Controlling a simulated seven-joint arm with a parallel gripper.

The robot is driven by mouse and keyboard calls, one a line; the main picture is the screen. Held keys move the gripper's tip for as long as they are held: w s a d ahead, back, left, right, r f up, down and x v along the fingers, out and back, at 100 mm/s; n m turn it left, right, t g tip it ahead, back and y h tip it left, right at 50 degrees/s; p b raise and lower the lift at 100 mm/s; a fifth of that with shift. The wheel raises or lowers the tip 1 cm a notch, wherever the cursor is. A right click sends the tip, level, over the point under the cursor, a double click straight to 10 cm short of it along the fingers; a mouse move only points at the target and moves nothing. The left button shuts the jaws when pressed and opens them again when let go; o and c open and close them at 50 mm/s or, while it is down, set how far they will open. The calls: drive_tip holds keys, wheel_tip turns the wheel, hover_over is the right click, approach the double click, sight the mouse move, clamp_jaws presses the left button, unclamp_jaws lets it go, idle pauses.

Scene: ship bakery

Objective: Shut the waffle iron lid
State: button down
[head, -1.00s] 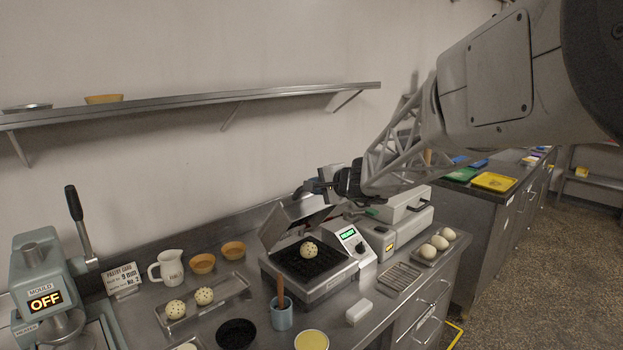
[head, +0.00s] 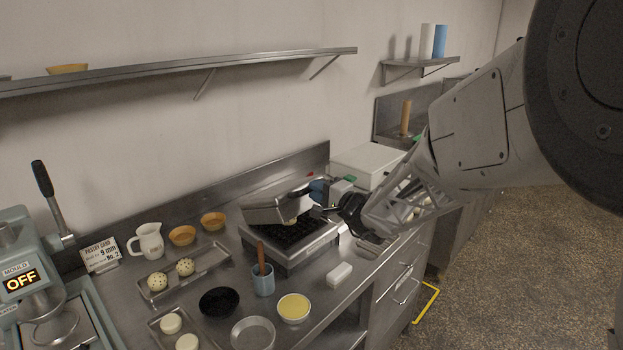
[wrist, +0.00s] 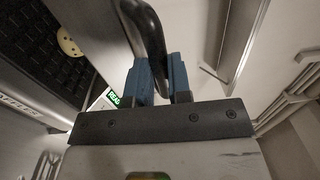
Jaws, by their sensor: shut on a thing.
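The waffle iron (head: 283,258) stands on the steel counter with a dark grid plate. Its grey lid (head: 268,214) is tilted down low over the plate but is still raised at the front. A speckled dough ball (head: 291,221) lies on the plate, mostly hidden by the lid in the head view; it also shows in the wrist view (wrist: 69,42). My gripper (head: 318,190) is at the lid's right side. In the wrist view its blue fingers (wrist: 161,80) are shut on the black lid handle (wrist: 150,45), which runs between them.
A blue cup with a wooden-handled tool (head: 263,284) stands close in front of the iron. A white block (head: 339,274) lies to its right. A tray with two speckled balls (head: 190,277) is at the left. A yellow-filled dish (head: 294,308) and dark bowl (head: 219,301) are nearer.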

drive_tip(key=c, duration=1.6)
unclamp_jaws()
drive_tip(key=s+f, duration=0.1)
drive_tip(key=f, duration=0.3)
drive_tip(key=s+d+f, duration=0.1)
drive_tip(key=f, duration=0.3)
drive_tip(key=s+d+f, duration=0.1)
drive_tip(key=f, duration=0.3)
drive_tip(key=shift+d+f, duration=0.15)
drive_tip(key=shift+d, duration=0.05)
drive_tip(key=shift+c, duration=0.2)
drive_tip(key=shift+f, duration=0.3)
drive_tip(key=shift+c, duration=0.7)
drive_tip(key=shift+o, duration=0.3)
drive_tip(key=shift+f, duration=0.25)
clamp_jaws()
drive_tip(key=o, duration=0.7)
unclamp_jaws()
drive_tip(key=shift+c, duration=0.2)
drive_tip(key=shift+w+r, duration=0.15)
drive_tip(key=shift+r, duration=0.3)
